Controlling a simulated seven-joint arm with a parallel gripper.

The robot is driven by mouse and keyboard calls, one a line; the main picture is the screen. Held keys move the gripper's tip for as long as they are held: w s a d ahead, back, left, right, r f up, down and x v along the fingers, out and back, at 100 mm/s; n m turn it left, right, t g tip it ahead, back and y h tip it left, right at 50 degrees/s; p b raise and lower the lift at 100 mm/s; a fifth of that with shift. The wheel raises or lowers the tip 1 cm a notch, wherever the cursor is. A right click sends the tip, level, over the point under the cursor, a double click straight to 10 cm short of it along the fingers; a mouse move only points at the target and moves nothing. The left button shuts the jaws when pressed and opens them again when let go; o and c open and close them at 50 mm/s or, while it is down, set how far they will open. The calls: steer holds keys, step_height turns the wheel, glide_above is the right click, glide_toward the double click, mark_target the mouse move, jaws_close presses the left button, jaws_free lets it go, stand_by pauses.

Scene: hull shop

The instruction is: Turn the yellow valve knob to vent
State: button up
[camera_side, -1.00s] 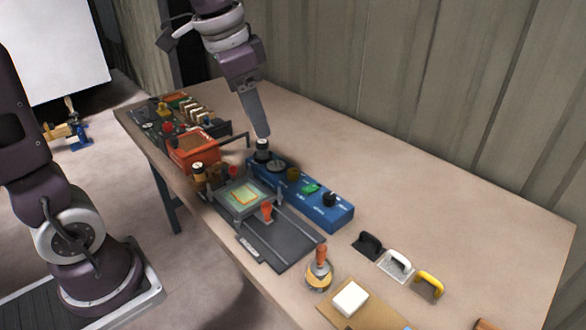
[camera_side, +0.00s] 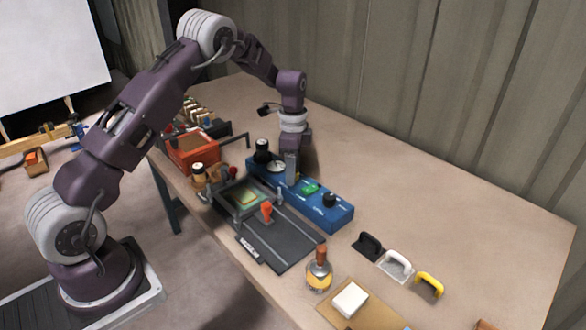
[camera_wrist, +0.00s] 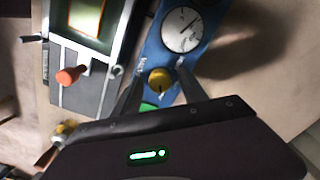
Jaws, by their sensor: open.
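The yellow valve knob (camera_wrist: 160,80) sits on the blue panel box (camera_side: 332,213), between the round gauge (camera_wrist: 182,29) and a green part (camera_wrist: 149,107). A dark mark shows on the knob's lower side in the wrist view; the label lettering is too small to read. My gripper (camera_wrist: 158,82) is open, pointing down, with one finger on each side of the knob. I cannot tell whether either finger touches it. In the side view my gripper (camera_side: 291,170) is low over the panel and hides most of the knob.
A black cap (camera_side: 262,146) stands at the panel's far end and a black knob (camera_side: 330,198) near its other end. A dark rail fixture (camera_side: 280,246) with an orange-handled part (camera_side: 267,209) lies alongside.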

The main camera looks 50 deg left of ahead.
jaws_close()
